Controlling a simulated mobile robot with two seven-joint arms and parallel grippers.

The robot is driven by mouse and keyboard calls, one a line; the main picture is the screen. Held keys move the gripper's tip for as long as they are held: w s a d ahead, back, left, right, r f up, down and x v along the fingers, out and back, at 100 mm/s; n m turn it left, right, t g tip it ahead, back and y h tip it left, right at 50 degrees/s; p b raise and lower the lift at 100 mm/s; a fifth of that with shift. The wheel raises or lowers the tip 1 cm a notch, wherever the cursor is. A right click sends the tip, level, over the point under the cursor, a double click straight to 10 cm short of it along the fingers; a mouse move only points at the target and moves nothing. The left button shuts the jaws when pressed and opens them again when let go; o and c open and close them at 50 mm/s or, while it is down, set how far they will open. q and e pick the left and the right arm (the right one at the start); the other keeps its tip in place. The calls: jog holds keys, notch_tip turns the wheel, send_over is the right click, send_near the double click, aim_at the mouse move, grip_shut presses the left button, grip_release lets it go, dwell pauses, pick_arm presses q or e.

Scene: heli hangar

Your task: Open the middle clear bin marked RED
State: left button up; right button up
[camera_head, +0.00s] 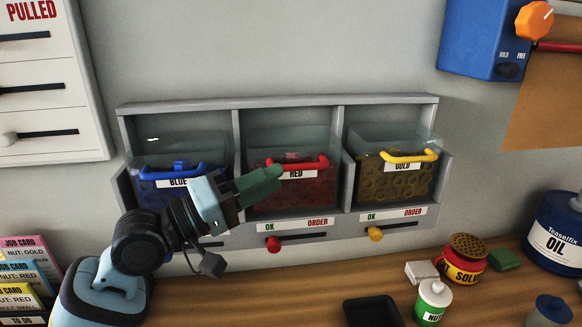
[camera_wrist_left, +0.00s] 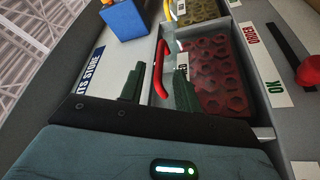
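The middle clear bin (camera_head: 305,190) holds red nuts and sits in the centre compartment of the grey rack, level with its neighbours. Its RED label (camera_head: 303,174) is partly covered by my left gripper. The bin's red handle (camera_head: 310,163) runs along its upper front; it also shows in the left wrist view (camera_wrist_left: 159,70). My left gripper (camera_head: 279,174) is at the left end of this handle. In the left wrist view its green fingers (camera_wrist_left: 158,86) are apart, with the handle showing between them; whether they touch it I cannot tell. My right gripper is not in view.
The blue bin (camera_head: 165,190) is left and the gold bin (camera_head: 395,180) right in the same rack (camera_head: 290,101). Below are a red slider knob (camera_head: 273,244) and a yellow one (camera_head: 375,234). A black tray (camera_head: 372,312), bottles and a red can (camera_head: 463,260) stand on the wooden bench.

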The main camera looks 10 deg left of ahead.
aim_at(292, 166)
pick_arm(q)
jog(key=shift+p+x, duration=0.3)
jog(key=shift+x, duration=2.2)
grip_shut()
